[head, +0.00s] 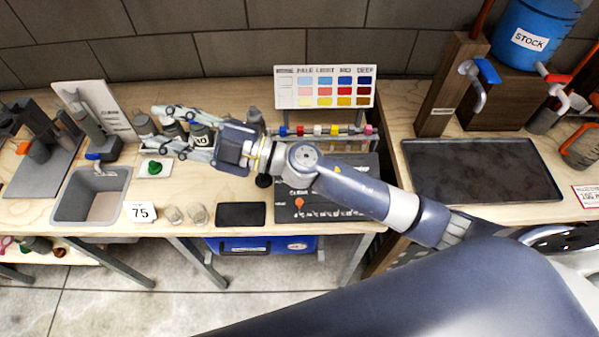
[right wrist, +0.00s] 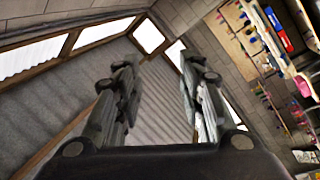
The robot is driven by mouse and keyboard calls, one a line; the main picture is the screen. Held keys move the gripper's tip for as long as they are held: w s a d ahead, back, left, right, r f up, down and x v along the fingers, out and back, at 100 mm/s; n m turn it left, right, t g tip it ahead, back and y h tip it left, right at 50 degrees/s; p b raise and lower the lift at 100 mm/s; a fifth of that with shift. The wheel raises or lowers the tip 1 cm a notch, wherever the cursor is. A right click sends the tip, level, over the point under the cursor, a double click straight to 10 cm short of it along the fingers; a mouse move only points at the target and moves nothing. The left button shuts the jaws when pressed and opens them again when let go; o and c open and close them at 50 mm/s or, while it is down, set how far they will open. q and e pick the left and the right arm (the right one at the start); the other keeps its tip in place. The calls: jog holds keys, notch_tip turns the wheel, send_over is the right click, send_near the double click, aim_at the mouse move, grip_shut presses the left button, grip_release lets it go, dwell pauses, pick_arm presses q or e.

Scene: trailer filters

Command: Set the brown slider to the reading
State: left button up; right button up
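A white card reading 75 (head: 140,212) stands at the front of the wooden bench, next to the grey sink. I cannot pick out a brown slider for certain in either view. A dark board (head: 330,205) with faint writing and an orange mark lies partly under my right arm. My right gripper (head: 157,128) reaches left over the bench, its two fingers apart, above the small bottles. In the right wrist view its fingers (right wrist: 158,95) are spread with nothing between them. My left gripper is not in view.
A grey sink (head: 92,195) is at left, with two small glass cups and a black pad (head: 241,214) along the front edge. A colour chart (head: 324,87) stands behind a row of coloured vials. A dark tray (head: 480,171) and blue STOCK tank (head: 533,30) are at right.

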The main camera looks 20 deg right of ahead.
jog(key=s+f+n+g+h, duration=0.4)
jog(key=s+f+n+g, duration=0.1)
jog(key=f+n+g, duration=0.45)
jog(key=w+d+f+m+h, duration=0.1)
jog(key=w+d+f+h, duration=0.2)
jog(key=d, duration=0.5)
jog(key=w+d+f+h+p, duration=0.1)
jog(key=w+d+f+h, duration=0.15)
jog(key=d+h, duration=0.5)
jog(key=w+d+f+m+h, duration=0.1)
jog(key=d+f+h, duration=0.25)
jog(key=d, duration=0.55)
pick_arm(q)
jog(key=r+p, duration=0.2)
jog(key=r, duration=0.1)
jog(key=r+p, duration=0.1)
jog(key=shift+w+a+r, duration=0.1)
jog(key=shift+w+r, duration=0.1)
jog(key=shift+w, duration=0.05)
pick_arm(e)
jog(key=shift+t+y, duration=0.25)
jog(key=shift+y, duration=0.05)
jog(key=f, duration=0.7)
jog(key=w+f, duration=0.1)
jog(key=f, duration=0.3)
jog(key=shift+a, duration=0.3)
jog(key=shift+c, duration=0.5)
grip_shut()
